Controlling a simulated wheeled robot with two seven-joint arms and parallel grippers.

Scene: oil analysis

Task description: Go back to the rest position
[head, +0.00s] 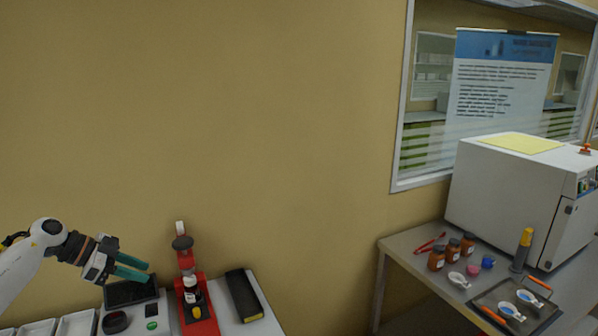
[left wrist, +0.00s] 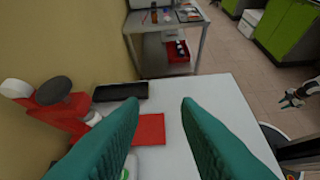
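My left gripper (head: 134,268) comes in from the left in the head view, raised above the left table near the red device. Its two teal fingers also show in the left wrist view (left wrist: 160,110); they are spread apart with nothing between them. My right gripper is not in the head view; a small dark gripper (left wrist: 298,97) at the right edge of the left wrist view looks like my right one, too small to tell open or shut.
A red press-like device (head: 190,285) stands on the white table, with a black case (head: 244,295) to its right. A second table (head: 408,250) at right holds brown bottles (head: 437,258), a dark tray (head: 530,318) and a big white machine (head: 510,195). A floor gap separates the tables.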

